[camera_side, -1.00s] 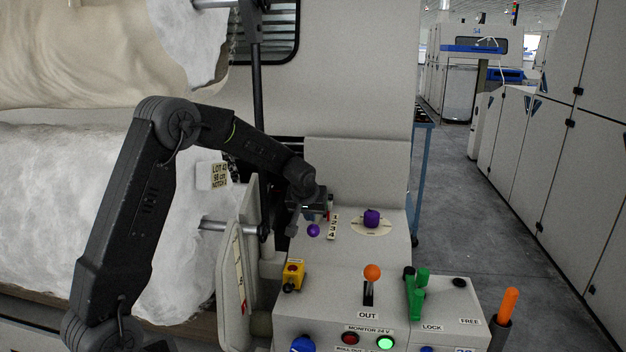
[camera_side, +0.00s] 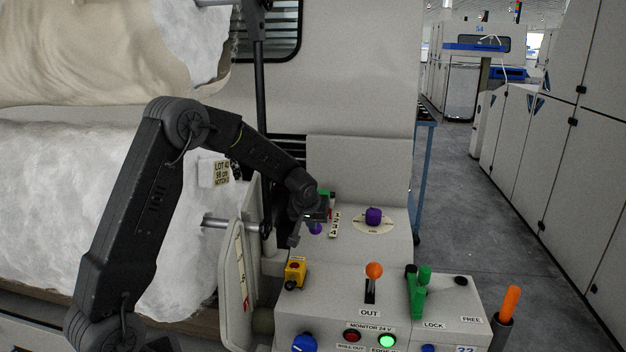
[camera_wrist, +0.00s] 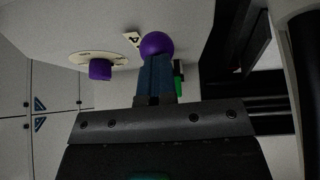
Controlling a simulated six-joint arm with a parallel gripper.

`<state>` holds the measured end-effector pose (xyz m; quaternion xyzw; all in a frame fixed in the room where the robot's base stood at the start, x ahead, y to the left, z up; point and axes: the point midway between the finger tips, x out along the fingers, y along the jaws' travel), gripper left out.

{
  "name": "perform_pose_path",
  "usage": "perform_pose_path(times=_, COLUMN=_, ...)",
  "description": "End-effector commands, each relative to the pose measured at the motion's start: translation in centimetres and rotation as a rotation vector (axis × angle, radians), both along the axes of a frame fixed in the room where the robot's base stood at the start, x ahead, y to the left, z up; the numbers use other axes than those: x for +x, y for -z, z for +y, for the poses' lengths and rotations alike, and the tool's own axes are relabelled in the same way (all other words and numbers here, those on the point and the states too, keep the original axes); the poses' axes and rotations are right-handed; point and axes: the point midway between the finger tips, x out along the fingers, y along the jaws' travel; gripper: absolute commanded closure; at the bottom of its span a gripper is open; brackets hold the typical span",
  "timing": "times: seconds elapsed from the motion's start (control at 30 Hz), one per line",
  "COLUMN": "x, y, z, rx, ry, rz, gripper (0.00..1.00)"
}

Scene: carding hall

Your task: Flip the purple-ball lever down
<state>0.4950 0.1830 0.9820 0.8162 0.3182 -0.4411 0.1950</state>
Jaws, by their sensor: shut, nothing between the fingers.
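The purple ball (camera_side: 316,229) of the lever is at the back left of the sloped grey panel (camera_side: 345,245), next to the strip numbered 1 to 4. In the side view, my gripper (camera_side: 295,240) is right at the ball and partly hides it. In the wrist view, the ball (camera_wrist: 157,43) sits at the tips of my shut, empty fingers (camera_wrist: 156,62). I cannot tell whether they touch it. The lever's shaft is hidden behind the gripper.
A purple knob (camera_side: 373,216) on a round dial stands to the right. A pale upright plate (camera_side: 232,275) stands at left.

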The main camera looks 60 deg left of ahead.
Motion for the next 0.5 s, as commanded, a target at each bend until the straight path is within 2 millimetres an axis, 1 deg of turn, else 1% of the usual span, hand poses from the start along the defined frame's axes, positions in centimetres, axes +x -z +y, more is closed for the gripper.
perform_pose_path(times=0.03, x=-0.4, y=0.7, z=-0.1, rx=-0.008, ry=-0.003, rz=0.02, gripper=1.0)
perform_pose_path(times=0.13, x=-0.6, y=-0.5, z=-0.1, rx=-0.006, ry=-0.003, rz=0.015, gripper=1.0)
perform_pose_path(times=0.27, x=-0.9, y=-3.3, z=-0.1, rx=0.001, ry=-0.002, rz=0.001, gripper=1.0)
perform_pose_path(times=0.3, x=-1.0, y=-4.3, z=-0.2, rx=0.001, ry=-0.003, rz=-0.003, gripper=1.0)
perform_pose_path(times=0.5, x=-3.1, y=-8.1, z=-2.2, rx=0.001, ry=0.002, rz=-0.003, gripper=1.0)
